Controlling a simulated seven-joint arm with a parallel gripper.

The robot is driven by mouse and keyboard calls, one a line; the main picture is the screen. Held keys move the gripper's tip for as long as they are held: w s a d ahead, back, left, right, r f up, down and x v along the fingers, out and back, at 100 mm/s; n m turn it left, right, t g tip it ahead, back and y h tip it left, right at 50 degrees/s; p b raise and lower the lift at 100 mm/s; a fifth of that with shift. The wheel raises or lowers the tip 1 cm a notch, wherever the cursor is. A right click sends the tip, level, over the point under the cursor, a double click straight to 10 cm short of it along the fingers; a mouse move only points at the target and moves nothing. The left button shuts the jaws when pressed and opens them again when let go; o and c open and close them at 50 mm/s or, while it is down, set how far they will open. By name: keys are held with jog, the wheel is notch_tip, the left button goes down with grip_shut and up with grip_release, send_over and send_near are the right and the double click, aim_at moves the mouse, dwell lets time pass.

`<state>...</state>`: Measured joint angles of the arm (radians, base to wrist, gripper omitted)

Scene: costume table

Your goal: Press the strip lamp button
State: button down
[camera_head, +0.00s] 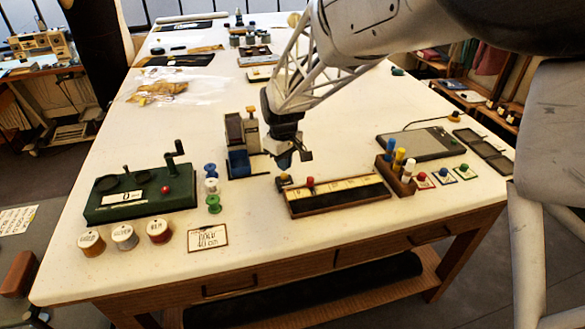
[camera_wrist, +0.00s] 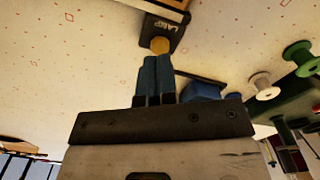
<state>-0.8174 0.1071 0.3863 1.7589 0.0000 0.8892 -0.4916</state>
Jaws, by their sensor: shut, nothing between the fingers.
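The strip lamp button is a small dark block labelled LAMP (camera_wrist: 161,28) with a round yellow cap (camera_wrist: 160,45). In the head view the lamp button (camera_head: 284,179) sits on the white table at the left end of a long wooden tray. My gripper (camera_head: 286,163) points down just above it, shut and empty. In the wrist view the gripper's two blue-grey fingers (camera_wrist: 156,62) are together, their tips at the near edge of the yellow cap in the picture. I cannot tell whether they touch it.
The long tray (camera_head: 340,202) has a red knob (camera_head: 310,181) on it. A blue-based stand (camera_head: 240,163) is close to the left. A green crank machine (camera_head: 140,190) and spools (camera_head: 211,186) stand farther left.

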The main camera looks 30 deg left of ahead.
jog(key=shift+f, duration=1.3)
jog(key=shift+r, duration=0.1)
dwell(0.5)
jog(key=shift+r, duration=3.7)
